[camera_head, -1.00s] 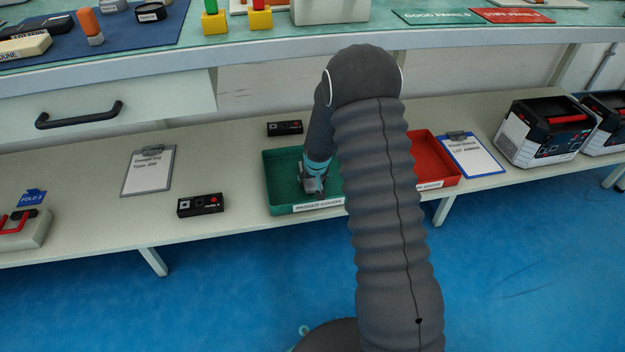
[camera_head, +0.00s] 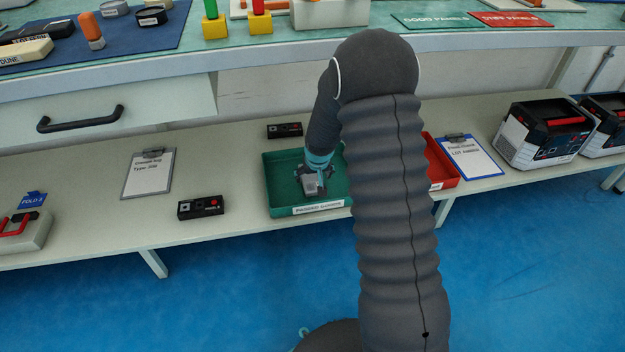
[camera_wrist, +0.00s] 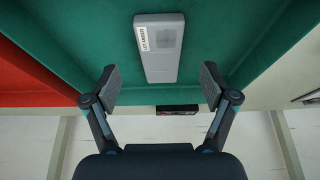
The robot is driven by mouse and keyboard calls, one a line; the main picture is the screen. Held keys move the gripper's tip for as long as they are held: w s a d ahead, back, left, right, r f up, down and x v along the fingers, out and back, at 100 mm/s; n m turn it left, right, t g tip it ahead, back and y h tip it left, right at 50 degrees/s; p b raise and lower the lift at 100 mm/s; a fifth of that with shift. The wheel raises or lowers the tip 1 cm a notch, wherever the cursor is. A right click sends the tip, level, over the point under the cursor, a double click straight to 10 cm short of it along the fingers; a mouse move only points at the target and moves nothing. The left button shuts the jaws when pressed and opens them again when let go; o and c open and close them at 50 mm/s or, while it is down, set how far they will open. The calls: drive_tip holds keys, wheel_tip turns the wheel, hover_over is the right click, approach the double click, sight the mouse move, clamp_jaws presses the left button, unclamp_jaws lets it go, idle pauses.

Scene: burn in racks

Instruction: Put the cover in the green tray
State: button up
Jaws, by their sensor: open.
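The cover (camera_wrist: 160,55) is a flat grey piece with a white label. In the wrist view it lies on the tray's green floor, ahead of my fingertips. My gripper (camera_wrist: 155,85) is open, one finger on each side with clear space between them, and nothing is held. In the head view my gripper (camera_head: 316,188) is low inside the green tray, and it and my arm hide part of the tray.
A red tray (camera_head: 444,166) stands just right of the green one, partly behind my arm. Black boxes lie behind (camera_head: 285,130) and left (camera_head: 200,207) of the green tray. Clipboards (camera_head: 149,173) and (camera_head: 470,157) lie farther out. The workbench edge (camera_head: 250,57) overhangs above.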

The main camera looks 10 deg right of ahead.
drive_tip(key=s+f+v, duration=0.1)
drive_tip(key=s+v, duration=0.2)
drive_tip(key=v, duration=1.2)
drive_tip(key=s+f+v, duration=0.2)
drive_tip(key=s+v, duration=0.1)
drive_tip(key=v, duration=1.1)
drive_tip(key=s+r, duration=0.3)
drive_tip(key=s, duration=0.7)
drive_tip(key=s+r+t, duration=0.1)
drive_tip(key=s+r, duration=0.2)
drive_tip(key=s, duration=0.7)
drive_tip(key=shift+r, duration=0.15)
wheel_tip(320, 180, up, 4)
drive_tip(key=p, duration=0.4)
